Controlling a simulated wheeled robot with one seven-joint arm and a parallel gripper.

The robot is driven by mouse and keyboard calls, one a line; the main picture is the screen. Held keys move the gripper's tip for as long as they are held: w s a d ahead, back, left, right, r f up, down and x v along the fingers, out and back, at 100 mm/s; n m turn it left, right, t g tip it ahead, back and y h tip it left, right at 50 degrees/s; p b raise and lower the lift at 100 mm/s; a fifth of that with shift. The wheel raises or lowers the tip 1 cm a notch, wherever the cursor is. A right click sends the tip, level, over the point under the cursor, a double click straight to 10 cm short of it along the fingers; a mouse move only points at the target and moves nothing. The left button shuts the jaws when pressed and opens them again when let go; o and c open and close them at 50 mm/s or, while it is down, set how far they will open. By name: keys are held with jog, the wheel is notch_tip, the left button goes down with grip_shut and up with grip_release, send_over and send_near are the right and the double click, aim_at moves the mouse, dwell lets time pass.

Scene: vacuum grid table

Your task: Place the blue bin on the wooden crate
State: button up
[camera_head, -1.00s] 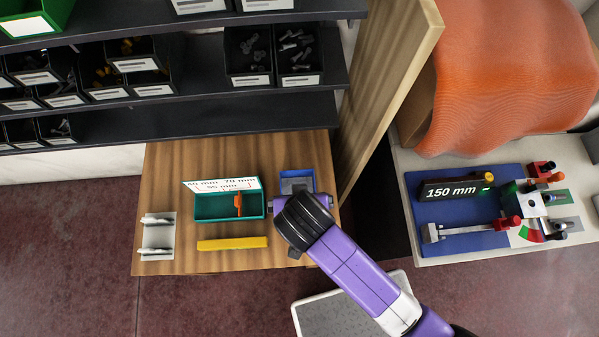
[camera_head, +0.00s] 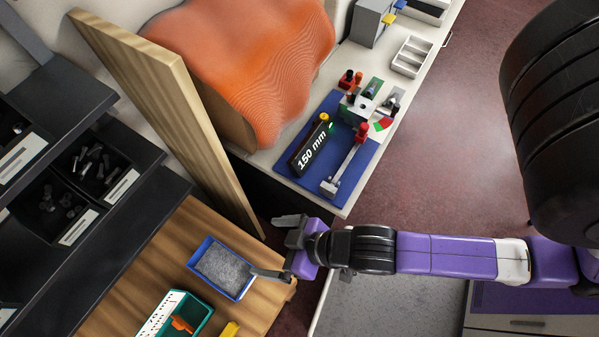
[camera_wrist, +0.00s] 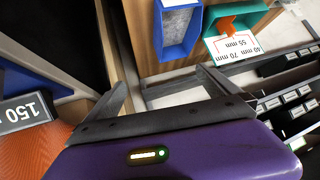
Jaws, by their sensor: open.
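The blue bin (camera_head: 208,283) stands on a wooden top (camera_head: 150,285) near its right edge and holds grey, grainy contents. I cannot tell whether this wooden piece is the crate; no other crate-like thing is clear. My gripper (camera_head: 270,246) is open and empty just right of the bin, with one finger near the bin's right edge in the head view. In the wrist view the bin (camera_wrist: 177,52) lies beyond my open gripper (camera_wrist: 168,84), apart from the fingers, and nothing is between them.
A teal box (camera_head: 197,318) with an orange item stands next to the bin, with a yellow bar (camera_head: 230,329) nearby. A tall wooden panel (camera_head: 170,110) rises behind. Dark shelves (camera_head: 130,205) with part bins are left. A bench with a blue mat (camera_head: 345,185) and tools is at upper right.

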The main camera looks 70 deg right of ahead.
jog(key=s+d+r+t, duration=0.2)
jog(key=s+r, duration=0.2)
jog(key=r, duration=0.4)
jog(key=s+d+r+t+h, duration=0.1)
jog(key=s+d+r+t, duration=0.2)
jog(key=r, duration=0.5)
jog(key=shift+s+d+r+h, duration=0.15)
jog(key=shift+s+r+h, duration=0.2)
jog(key=shift+s, duration=0.2)
